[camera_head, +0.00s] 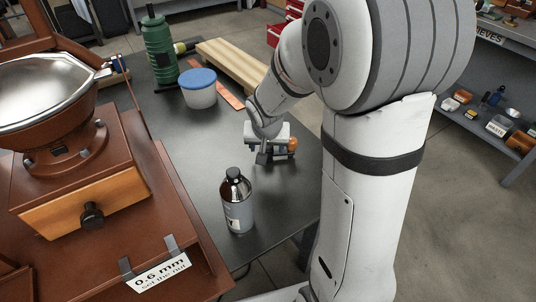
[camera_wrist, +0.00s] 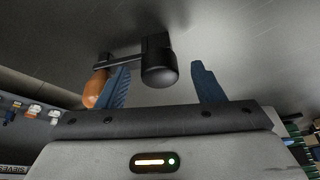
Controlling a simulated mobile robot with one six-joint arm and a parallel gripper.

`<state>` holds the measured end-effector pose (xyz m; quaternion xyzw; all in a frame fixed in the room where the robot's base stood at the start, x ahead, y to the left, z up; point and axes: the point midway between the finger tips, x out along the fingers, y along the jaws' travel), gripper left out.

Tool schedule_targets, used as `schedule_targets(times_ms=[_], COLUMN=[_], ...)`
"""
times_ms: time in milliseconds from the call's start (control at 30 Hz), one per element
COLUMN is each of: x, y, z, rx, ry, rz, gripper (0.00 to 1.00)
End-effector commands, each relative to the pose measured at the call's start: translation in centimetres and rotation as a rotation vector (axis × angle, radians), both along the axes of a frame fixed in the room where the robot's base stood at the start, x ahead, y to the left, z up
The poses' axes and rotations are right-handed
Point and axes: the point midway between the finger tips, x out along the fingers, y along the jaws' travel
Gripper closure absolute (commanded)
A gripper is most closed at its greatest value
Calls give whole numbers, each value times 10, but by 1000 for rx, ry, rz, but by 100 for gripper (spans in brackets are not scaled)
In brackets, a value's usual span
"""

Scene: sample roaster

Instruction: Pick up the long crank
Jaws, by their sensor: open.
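The long crank (camera_wrist: 160,66) has a black cylindrical hub, a thin dark arm and an orange wooden knob. In the wrist view its hub appears between the two blue fingers, with the arm running left past the left fingertip to the knob. In the head view its orange knob (camera_head: 292,146) shows beside my gripper at the table's right side; the rest is mostly hidden. My gripper (camera_wrist: 163,82) is open, with visible room between the hub and the right finger. It is also low over the dark table in the head view (camera_head: 264,157). I cannot tell whether a finger touches the crank.
A dark bottle (camera_head: 237,203) stands in front of my gripper on the table (camera_head: 190,150). A blue-lidded tub (camera_head: 199,92), an orange strip (camera_head: 230,97), a wooden block (camera_head: 232,62) and a green flask (camera_head: 160,48) are farther back. A brown grinder (camera_head: 85,185) fills the left.

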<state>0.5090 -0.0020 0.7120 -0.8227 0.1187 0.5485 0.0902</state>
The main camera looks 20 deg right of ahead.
Motion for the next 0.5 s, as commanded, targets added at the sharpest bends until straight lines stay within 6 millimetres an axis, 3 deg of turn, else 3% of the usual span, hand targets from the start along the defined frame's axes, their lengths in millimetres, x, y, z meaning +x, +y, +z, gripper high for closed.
schedule_targets(times_ms=[233, 500], x=[1, 1], y=[0, 0], z=[-1, -1], rx=[-1, 0], ry=[-1, 0], rz=[1, 1], gripper=[39, 61])
